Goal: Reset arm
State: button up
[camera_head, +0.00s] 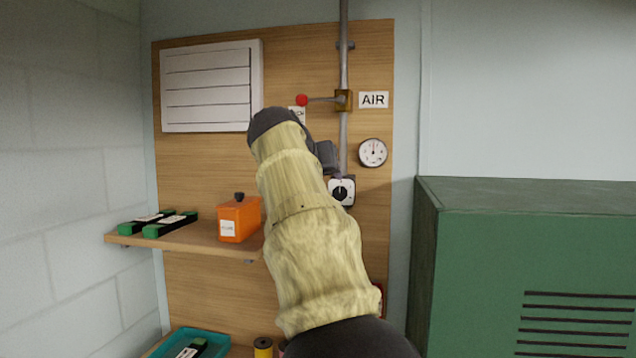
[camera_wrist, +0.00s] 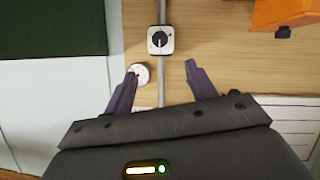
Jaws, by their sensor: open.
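My arm, in a yellowish sleeve, rises from the bottom middle of the head view toward the wooden wall panel (camera_head: 210,285). My gripper (camera_wrist: 158,80) shows in the wrist view with its two dark fingers spread apart and nothing between them. In that view the rotary switch (camera_wrist: 160,40), a white plate with a black knob, lies beyond the fingertips. The round gauge (camera_wrist: 142,70) is beside the left fingertip in the picture; whether they touch I cannot tell.
A shelf (camera_head: 200,238) holds an orange box (camera_head: 240,218) and green-and-black items (camera_head: 170,224). A red-knobbed air valve lever (camera_head: 318,100) sits on a vertical pipe (camera_head: 344,60). A green cabinet (camera_head: 530,250) stands right. A teal tray (camera_head: 180,340) and yellow spool (camera_head: 263,347) are below.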

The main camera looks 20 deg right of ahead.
dwell(0.4)
notch_tip(320, 180, down, 30)
jog(key=s+a+n+g+y+b, duration=0.2)
jog(key=a+n+g+y+b, duration=0.1)
jog(key=g+y, duration=0.15)
jog(key=s+a+f+n+g+y+b, duration=0.1)
jog(key=s+a+f+y, duration=0.1)
jog(key=s+f, duration=0.9)
jog(key=s+a+f+n+g+y+b, duration=0.1)
jog(key=s+a+f, duration=0.4)
jog(key=s+f, duration=0.7)
notch_tip(320, 180, down, 4)
jog(key=shift+a+r+g+y+b, duration=0.15)
jog(key=shift+g+y+b, duration=0.2)
jog(key=shift+g+y, duration=0.3)
